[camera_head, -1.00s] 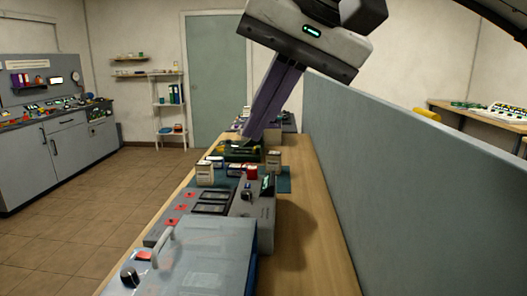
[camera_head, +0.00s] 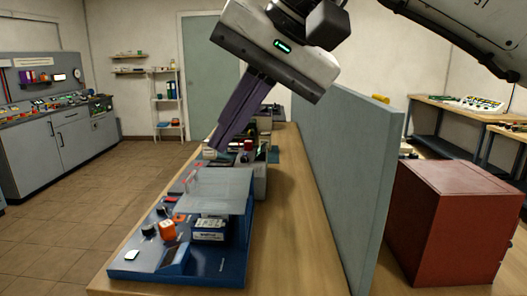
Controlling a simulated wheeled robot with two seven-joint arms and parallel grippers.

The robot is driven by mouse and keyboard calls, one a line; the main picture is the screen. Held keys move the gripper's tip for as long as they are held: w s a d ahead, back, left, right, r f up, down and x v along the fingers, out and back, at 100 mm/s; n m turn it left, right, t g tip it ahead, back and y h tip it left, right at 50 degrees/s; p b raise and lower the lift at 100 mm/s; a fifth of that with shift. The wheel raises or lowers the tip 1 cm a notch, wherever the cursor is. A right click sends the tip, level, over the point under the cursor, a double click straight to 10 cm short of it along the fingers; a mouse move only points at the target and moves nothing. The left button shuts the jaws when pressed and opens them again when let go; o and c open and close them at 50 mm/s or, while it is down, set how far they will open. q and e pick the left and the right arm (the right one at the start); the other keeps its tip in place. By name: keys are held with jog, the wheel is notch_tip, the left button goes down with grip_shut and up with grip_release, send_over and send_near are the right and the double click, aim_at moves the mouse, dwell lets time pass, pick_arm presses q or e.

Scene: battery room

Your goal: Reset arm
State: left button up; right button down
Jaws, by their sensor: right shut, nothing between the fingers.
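My right gripper (camera_head: 216,147) hangs from the upper middle of the head view, its purple fingers pointing down and left. The fingers are together and nothing shows between them. The fingertips appear above or in front of the devices on the long wooden bench (camera_head: 300,240); their exact height over it is hard to tell. My left gripper is not in view.
A blue device (camera_head: 180,270) with a clear raised lid (camera_head: 215,190) stands at the bench's near end. A grey partition (camera_head: 340,150) runs along the bench's right side. A red cabinet (camera_head: 450,215) stands beyond it. The tiled floor (camera_head: 80,215) at left is clear.

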jog(key=s+a+f+m+g+y, duration=0.5)
jog(key=a+f+m+g+y, duration=0.25)
jog(key=a, duration=0.25)
jog(key=w+d+f+m+t+y, duration=0.45)
jog(key=m+t, duration=0.25)
jog(key=m, duration=0.7)
jog(key=w+d+f+m+t+y, duration=0.4)
jog(key=m+t, duration=0.3)
jog(key=m, duration=0.7)
jog(key=d+f+m+t+h, duration=0.2)
jog(key=d+f+m+h, duration=0.25)
jog(key=f+m, duration=0.4)
jog(key=w+d+f+m+t+h, duration=0.15)
jog(key=d+f+m+h, duration=0.25)
jog(key=f+m+h, duration=0.4)
jog(key=s+d+f+m+t+h, duration=0.1)
jog(key=d+f+m+t+h, duration=0.25)
jog(key=f+m, duration=0.45)
jog(key=s+d+f+m+g+h, duration=0.2)
jog(key=s+d+f+m+g, duration=0.2)
jog(key=s+f, duration=0.6)
jog(key=s+d+f+m+g+h, duration=0.2)
jog(key=s+d+f+m+g, duration=0.2)
jog(key=s+f, duration=0.7)
jog(key=d+f+m, duration=0.2)
jog(key=d, duration=0.1)
jog(key=shift+s+f, duration=0.25)
jog(key=shift+f, duration=0.15)
